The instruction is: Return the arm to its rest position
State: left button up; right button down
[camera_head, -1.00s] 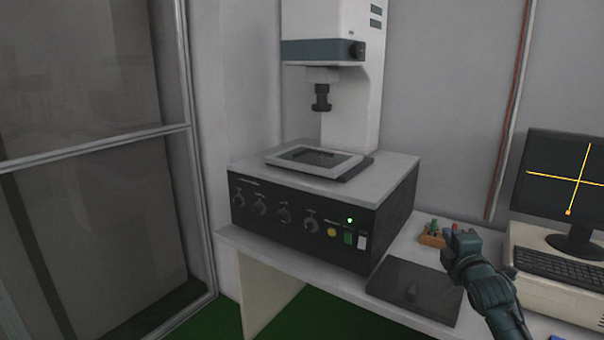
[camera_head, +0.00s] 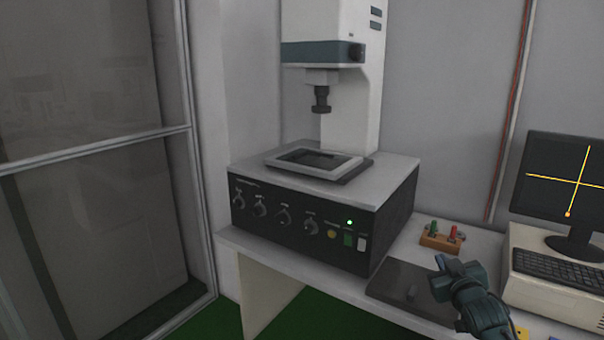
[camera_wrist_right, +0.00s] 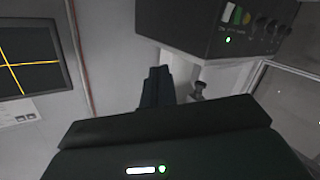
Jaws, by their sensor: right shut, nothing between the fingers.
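My right gripper (camera_head: 441,268) is at the lower right of the head view, over the right part of the dark flat plate on the table. It is shut and holds nothing. In the right wrist view its dark fingers (camera_wrist_right: 157,86) lie together, with the machine's black front above and to the right. My left gripper is in neither view.
The test machine (camera_head: 325,235) with its green light stands on the white table. A dark plate (camera_head: 385,280) lies in front of it. A small orange block with green and red pegs (camera_head: 440,240), a monitor (camera_head: 545,165) and a keyboard (camera_head: 553,268) are at the right.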

jog(key=s+a+f+n+g+y, duration=0.1)
jog(key=s+a+f+g+y, duration=0.1)
jog(key=s+a+f, duration=0.55)
jog(key=s+a+f+g+y, duration=0.1)
jog(key=s+a+f, duration=0.3)
jog(key=s+f, duration=0.6)
jog(key=s+a+f+g, duration=0.1)
jog(key=s+a, duration=0.2)
jog(key=s, duration=0.6)
jog(key=s+a+f+m+g+y, duration=0.1)
jog(key=s+a, duration=0.3)
jog(key=s, duration=0.6)
jog(key=shift+s+f+g+y, duration=0.15)
jog(key=shift+f+g+y, duration=0.2)
jog(key=shift+f, duration=0.2)
